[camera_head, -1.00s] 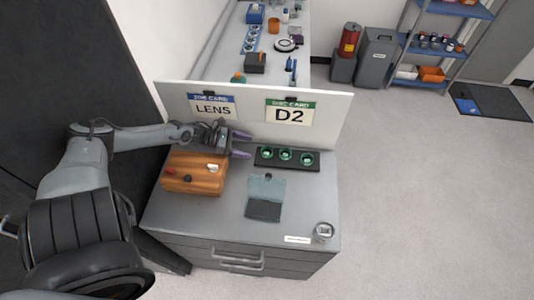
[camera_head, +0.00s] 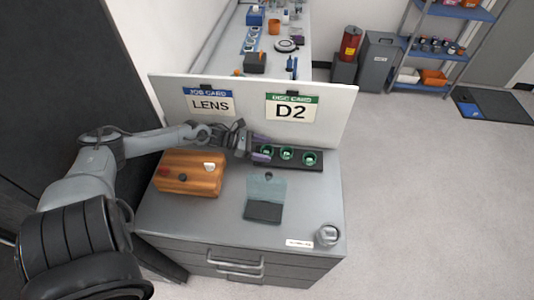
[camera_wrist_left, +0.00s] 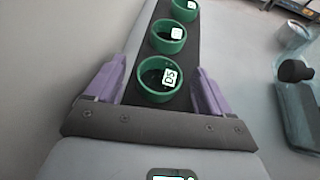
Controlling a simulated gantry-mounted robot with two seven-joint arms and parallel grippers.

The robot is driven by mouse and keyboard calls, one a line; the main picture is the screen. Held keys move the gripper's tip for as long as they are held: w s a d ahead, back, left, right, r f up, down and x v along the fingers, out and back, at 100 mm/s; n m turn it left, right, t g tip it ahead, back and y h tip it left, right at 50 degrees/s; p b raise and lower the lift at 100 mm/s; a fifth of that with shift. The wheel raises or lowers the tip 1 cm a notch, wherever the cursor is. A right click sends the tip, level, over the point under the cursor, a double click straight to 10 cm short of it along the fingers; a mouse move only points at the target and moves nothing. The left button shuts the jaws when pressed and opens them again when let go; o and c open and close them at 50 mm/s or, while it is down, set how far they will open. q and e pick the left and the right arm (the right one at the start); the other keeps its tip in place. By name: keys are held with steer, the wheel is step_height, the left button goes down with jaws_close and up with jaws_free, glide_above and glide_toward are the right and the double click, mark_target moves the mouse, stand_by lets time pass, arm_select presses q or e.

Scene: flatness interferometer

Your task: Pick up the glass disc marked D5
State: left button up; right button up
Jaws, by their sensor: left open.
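A disc marked D5 (camera_wrist_left: 170,77) with a green rim is the nearest of three in the left wrist view. Two more green-rimmed discs (camera_wrist_left: 168,37) stand behind it in a row; their marks are too small to read. In the head view the D5 disc appears to be the leftmost one (camera_head: 266,151), partly covered by my gripper. All sit on a long black rack (camera_head: 318,160). My left gripper (camera_wrist_left: 158,68) is open, its purple fingers on either side of the D5 disc, apart from it. The left gripper (camera_head: 262,147) is at the rack's left end.
A wooden box (camera_head: 190,186) lies left of the rack. A clear case with a dark base (camera_head: 263,211) lies in front. A round metal piece (camera_head: 328,235) is near the front right corner. Behind the rack stands a white panel with cards reading LENS (camera_head: 210,104) and D2 (camera_head: 291,111).

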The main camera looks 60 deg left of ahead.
arm_select(q)
steer(key=c, duration=1.1)
steer(key=shift+c, duration=0.2)
steer(key=shift+r, duration=0.2)
